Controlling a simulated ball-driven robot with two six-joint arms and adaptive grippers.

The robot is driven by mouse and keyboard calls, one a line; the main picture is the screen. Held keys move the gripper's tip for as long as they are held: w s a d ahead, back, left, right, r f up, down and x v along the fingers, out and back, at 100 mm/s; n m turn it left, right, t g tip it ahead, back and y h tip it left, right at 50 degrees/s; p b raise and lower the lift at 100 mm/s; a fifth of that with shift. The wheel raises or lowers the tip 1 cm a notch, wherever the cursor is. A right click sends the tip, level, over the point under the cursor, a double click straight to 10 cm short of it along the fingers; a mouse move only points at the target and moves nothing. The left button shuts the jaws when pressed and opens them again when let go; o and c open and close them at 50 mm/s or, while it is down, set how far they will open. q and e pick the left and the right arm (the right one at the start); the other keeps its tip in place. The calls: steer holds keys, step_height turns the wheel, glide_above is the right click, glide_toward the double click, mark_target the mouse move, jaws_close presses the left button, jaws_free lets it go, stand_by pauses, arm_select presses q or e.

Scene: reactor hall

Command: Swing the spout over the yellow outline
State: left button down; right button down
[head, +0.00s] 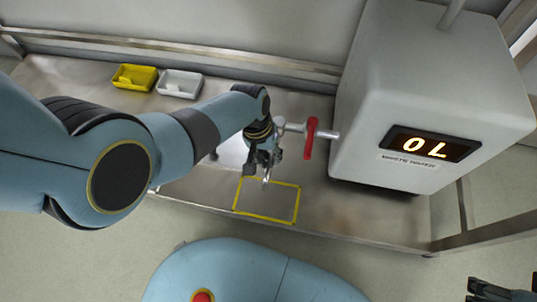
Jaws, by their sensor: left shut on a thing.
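The spout (293,127) is a metal pipe that leaves the left side of the grey tank (375,85), with a red valve handle (309,138) on it. My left gripper (264,172) is shut on the spout's outer end, which it mostly hides. The yellow outline (265,217) is a rectangle on the metal bench. The gripper's fingertips appear at or just above its far edge; the exact height is unclear. My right gripper (500,292) shows only partly at the bottom right corner, far from the spout, and its jaws are unclear.
The tank's display (430,144) reads "0 L". A yellow tray (134,77) and a white tray (179,83) stand at the back left of the bench (350,215). A pale object (233,153) is partly hidden behind my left gripper. The area inside the outline looks empty.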

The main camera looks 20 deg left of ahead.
arm_select(q)
steer(key=c, duration=1.2)
jaws_free()
step_height(320, 180, up, 12)
steer(key=a, duration=0.2)
steer(key=shift+a+f, duration=0.15)
steer(key=shift+s, duration=0.1)
